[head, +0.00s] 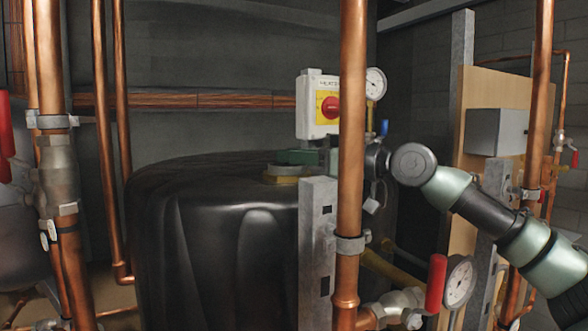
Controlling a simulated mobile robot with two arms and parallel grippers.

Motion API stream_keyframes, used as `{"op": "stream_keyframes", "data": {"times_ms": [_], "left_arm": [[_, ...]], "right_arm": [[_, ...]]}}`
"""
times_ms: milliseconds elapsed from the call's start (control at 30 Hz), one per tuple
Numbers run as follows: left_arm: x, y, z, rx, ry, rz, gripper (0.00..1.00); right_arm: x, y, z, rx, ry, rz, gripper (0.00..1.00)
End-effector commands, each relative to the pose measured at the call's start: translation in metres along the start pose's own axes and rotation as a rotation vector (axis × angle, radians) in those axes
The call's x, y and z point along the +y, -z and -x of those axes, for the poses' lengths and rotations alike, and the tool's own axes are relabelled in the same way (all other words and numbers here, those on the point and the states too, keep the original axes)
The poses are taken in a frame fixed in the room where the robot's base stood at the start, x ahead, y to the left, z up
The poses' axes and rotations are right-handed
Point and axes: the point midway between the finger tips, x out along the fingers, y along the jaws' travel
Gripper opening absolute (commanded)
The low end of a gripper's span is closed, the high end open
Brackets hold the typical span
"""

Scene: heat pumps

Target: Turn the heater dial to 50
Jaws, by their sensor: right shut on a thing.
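A dark green heater head (298,157) sits on a brass fitting (283,175) on top of the black tank (215,215). My right gripper (326,158) reaches in from the right behind the copper pipe (352,130) and is at the right end of this head. It is shut on a small part there, which appears to be the heater dial. The pipe hides much of the gripper, and the dial's face and reading cannot be made out. My left gripper is not in view.
Above the head is a white switch box (319,128) with a red knob (330,107) on yellow. A round gauge (375,83) is beside it. A red-handled valve (436,284) and another gauge (459,283) are lower right. A metal post (318,250) stands before the tank.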

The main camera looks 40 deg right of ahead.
Motion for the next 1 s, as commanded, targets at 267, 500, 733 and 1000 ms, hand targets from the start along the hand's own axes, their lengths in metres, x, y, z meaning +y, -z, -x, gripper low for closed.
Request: {"op": "stream_keyframes", "data": {"times_ms": [267, 500, 733, 1000], "left_arm": [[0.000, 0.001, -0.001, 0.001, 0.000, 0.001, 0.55], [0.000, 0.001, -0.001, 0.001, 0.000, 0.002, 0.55], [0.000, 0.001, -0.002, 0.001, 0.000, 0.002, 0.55], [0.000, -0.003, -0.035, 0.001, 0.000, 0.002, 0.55]], "right_arm": [[0.000, -0.001, 0.000, -0.004, 0.009, 0.000, 0.00], [0.000, -0.001, 0.000, -0.003, 0.009, 0.001, 0.42], [0.000, -0.001, 0.001, -0.002, 0.008, 0.002, 0.42], [0.001, -0.007, 0.029, 0.001, 0.004, 0.002, 0.42]]}}
